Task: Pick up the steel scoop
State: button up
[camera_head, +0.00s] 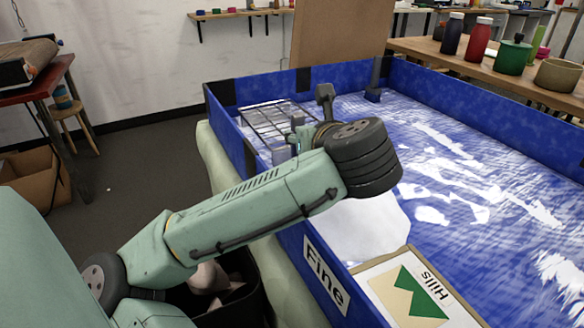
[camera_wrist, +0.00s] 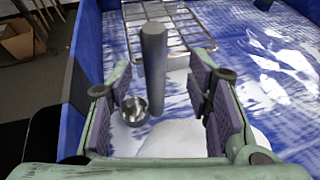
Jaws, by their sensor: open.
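The steel scoop shows in the wrist view, with a thick grey handle (camera_wrist: 154,62) rising from near a small shiny round bowl (camera_wrist: 134,111). In the head view a dark handle top (camera_head: 325,94) shows just beyond my wrist; the bowl is hidden there. My gripper (camera_wrist: 160,82) is open, its purple-padded fingers to the left and right of the handle in the picture. Gaps show on both sides, and I see no grip on it. In the head view my arm hides most of the gripper.
A blue-walled tray (camera_head: 222,118) holds white material on a blue floor. A wire rack (camera_head: 268,122) lies at its far left end, beyond the scoop in the wrist view. A "Hills" card (camera_head: 412,290) is at the near edge. Bottles and pots stand on the bench behind.

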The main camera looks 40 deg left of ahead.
jog(key=x, duration=0.5)
jog(key=shift+s+a+f+p, duration=0.1)
jog(key=shift+s+a+p, duration=0.1)
jog(key=shift+a+p, duration=0.1)
grip_shut()
dwell(0.3)
dwell(0.3)
